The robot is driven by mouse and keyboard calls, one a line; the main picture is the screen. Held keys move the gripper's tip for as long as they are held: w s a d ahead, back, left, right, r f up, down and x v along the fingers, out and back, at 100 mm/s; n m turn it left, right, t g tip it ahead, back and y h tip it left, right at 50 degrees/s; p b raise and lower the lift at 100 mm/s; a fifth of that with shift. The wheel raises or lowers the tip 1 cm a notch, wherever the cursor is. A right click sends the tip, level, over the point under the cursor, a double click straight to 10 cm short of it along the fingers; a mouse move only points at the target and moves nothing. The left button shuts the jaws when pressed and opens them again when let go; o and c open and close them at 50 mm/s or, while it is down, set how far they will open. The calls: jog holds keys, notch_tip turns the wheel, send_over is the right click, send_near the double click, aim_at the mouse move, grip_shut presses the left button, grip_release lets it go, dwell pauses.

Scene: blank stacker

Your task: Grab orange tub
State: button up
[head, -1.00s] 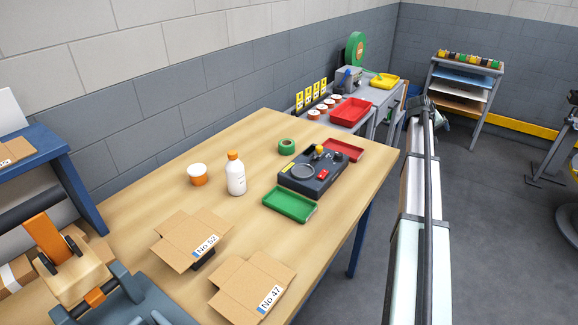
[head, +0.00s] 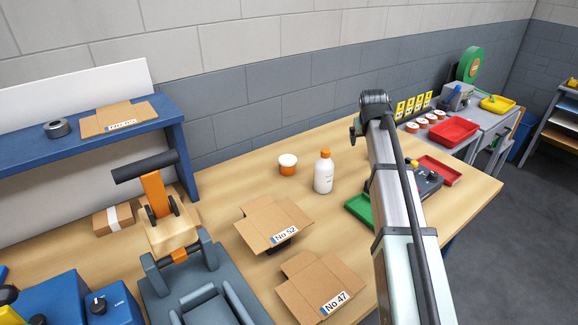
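The orange tub (head: 288,169) has a white lid and stands upright on the wooden table, left of a white bottle (head: 324,176) with an orange cap. A clear gap lies between the two. My arm reaches in from the lower right and ends to the right of the bottle, above the table's right part. My gripper's fingers cannot be made out at the arm's far end, so I cannot see what state they are in.
Opened cardboard boxes (head: 275,222) and (head: 318,287) lie in front of the tub. A press with an orange lever (head: 156,194) stands at left. A blue shelf (head: 88,146) is behind it. The green tray (head: 359,208) is partly behind my arm.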

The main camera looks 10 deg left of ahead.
aim_at(288, 159)
jog(key=s+a+n+y, duration=0.1)
jog(key=s+a, duration=0.2)
jog(key=a, duration=0.5)
jog(key=s+a+r+y, duration=0.1)
jog(key=s+a, duration=0.3)
jog(key=a, duration=0.4)
jog(key=s+a+n+y, duration=0.1)
jog(key=s+a, duration=0.2)
jog(key=a, duration=0.5)
jog(key=shift+g+y, duration=0.3)
jog(key=shift+g, duration=0.1)
jog(key=x, duration=1.3)
jog(key=shift+f, duration=0.1)
jog(key=shift+c, duration=0.3)
jog(key=c, duration=1.1)
